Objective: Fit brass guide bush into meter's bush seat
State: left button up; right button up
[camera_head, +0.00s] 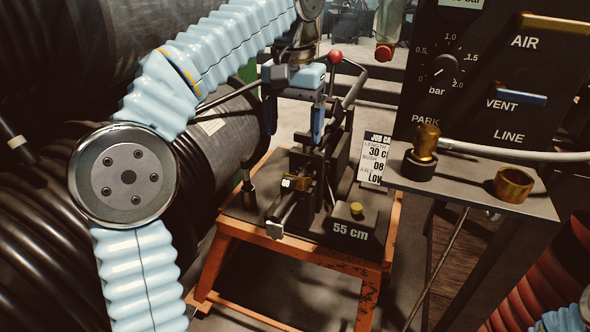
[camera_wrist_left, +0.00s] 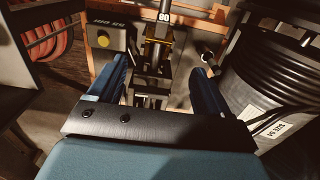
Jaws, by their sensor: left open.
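A brass ring-like bush (camera_head: 513,185) sits on the grey shelf at right. A stepped brass piece (camera_head: 427,142) stands upright in a black base left of it. My left gripper (camera_head: 295,125) is open and empty, pointing down above the back of the meter. Its blue fingers (camera_wrist_left: 160,88) are spread apart. My right gripper is out of view.
A control panel (camera_head: 500,60) with a bar dial and a pale hose stands behind the shelf. A job card (camera_head: 375,160) leans beside the meter. A red-knobbed lever (camera_head: 335,57) rises near my left gripper. Large black hose coils (camera_head: 225,150) fill the left.

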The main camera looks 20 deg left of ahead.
pick_arm(q)
jog(key=b, duration=0.2)
send_over(295, 177)
jog(key=f, duration=0.5)
jog(key=shift+w+a+f, duration=0.2)
jog(key=shift+a+f, duration=0.1)
jog(key=shift+f, duration=0.1)
notch_tip(295, 177, down, 6)
jog(key=shift+d+f+b, duration=0.1)
jog(key=shift+d+b, duration=0.05)
jog(key=shift+b, duration=0.35)
jog(key=c, duration=1.3)
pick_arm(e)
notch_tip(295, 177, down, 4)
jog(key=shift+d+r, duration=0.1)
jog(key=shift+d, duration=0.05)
